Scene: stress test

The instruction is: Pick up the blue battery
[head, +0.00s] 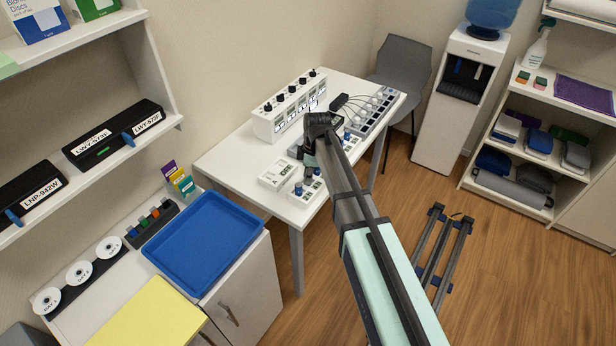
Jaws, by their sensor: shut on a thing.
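My gripper (310,170) is at the far end of my arm, pointing down over the front of the white table (232,160). It is shut on a small blue thing, which I take to be the blue battery (317,172); my fingers and the small size hide most of it. Another small blue piece (299,187) stands upright on a white tray (305,194) just below and left of my gripper. I cannot tell whether the held battery touches the tray.
A white tray (276,174) lies left of my gripper. A white tester box (290,105) and a wired grey rack (376,110) stand behind. A blue tray (205,240) rests on the cabinet at lower left. A grey chair (402,68) stands behind the table.

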